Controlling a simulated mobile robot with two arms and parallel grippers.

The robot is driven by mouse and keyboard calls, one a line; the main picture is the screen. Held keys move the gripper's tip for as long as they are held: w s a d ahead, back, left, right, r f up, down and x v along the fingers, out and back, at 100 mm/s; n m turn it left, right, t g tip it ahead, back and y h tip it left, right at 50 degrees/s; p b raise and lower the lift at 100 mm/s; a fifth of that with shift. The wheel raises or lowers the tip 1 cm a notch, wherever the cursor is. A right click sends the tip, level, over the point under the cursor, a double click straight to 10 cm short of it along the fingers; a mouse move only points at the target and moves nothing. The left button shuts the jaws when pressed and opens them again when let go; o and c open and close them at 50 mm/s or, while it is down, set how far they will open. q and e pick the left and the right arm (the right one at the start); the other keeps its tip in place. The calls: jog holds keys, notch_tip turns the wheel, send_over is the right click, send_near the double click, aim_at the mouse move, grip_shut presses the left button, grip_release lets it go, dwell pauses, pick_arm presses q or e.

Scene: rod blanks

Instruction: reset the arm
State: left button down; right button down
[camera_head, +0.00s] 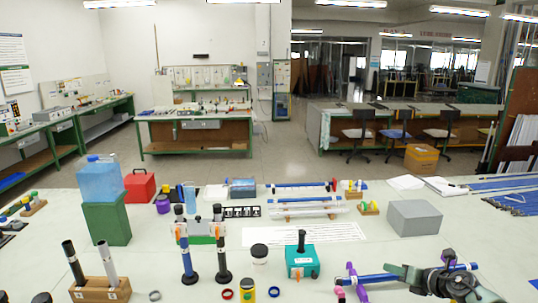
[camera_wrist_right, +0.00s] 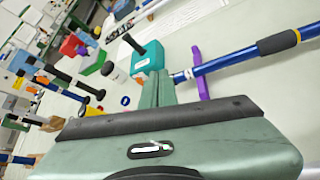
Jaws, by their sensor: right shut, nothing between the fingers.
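My right gripper (camera_head: 390,269) is at the lower right of the head view, over the near part of the table. Its two green-grey fingers are pressed together in the wrist view (camera_wrist_right: 157,88), with nothing between them. A blue rod (camera_head: 371,279) lies close by with a purple stand (camera_head: 353,277) at its left part; the gripper covers some of the rod in the head view. In the wrist view the blue rod (camera_wrist_right: 232,62) and purple stand (camera_wrist_right: 200,74) are just right of the fingertips, apart from them. My left gripper is in no view.
A teal box (camera_head: 301,262) with a black knob stands left of the gripper. Upright blue (camera_head: 187,252) and black rods stand farther left. A grey box (camera_head: 414,217) is behind the gripper. The table (camera_head: 450,235) is bare between that box and the gripper.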

jog(key=s+a+m+t+h, duration=0.1)
jog(key=s+a+m+t, duration=0.15)
jog(key=a+m, duration=0.45)
jog(key=s+a+m+t+h, duration=0.1)
jog(key=s+a+m+t, duration=0.1)
jog(key=s+a+m, duration=0.5)
jog(key=s+a+f+m+g+h, duration=0.1)
jog(key=s+f+m+g, duration=0.4)
jog(key=s, duration=0.7)
jog(key=s+a+f+m+g+h, duration=0.1)
jog(key=s+m+g, duration=0.2)
jog(key=s+m, duration=0.7)
jog(key=s+a+f+m+g+h, duration=0.1)
jog(key=s+f+m+g, duration=0.25)
jog(key=s, duration=1.05)
notch_tip(320, 180, down, 32)
jog(key=s+g+b, duration=0.2)
jog(key=s+b, duration=0.1)
jog(key=b, duration=0.3)
jog(key=s+d+f+g+b, duration=0.1)
jog(key=s+d+f+b, duration=0.2)
jog(key=s+f, duration=1.3)
notch_tip(320, 180, down, 4)
jog(key=shift+s+r+g+b, duration=0.15)
jog(key=shift+g+b, duration=0.15)
jog(key=shift+b, duration=0.35)
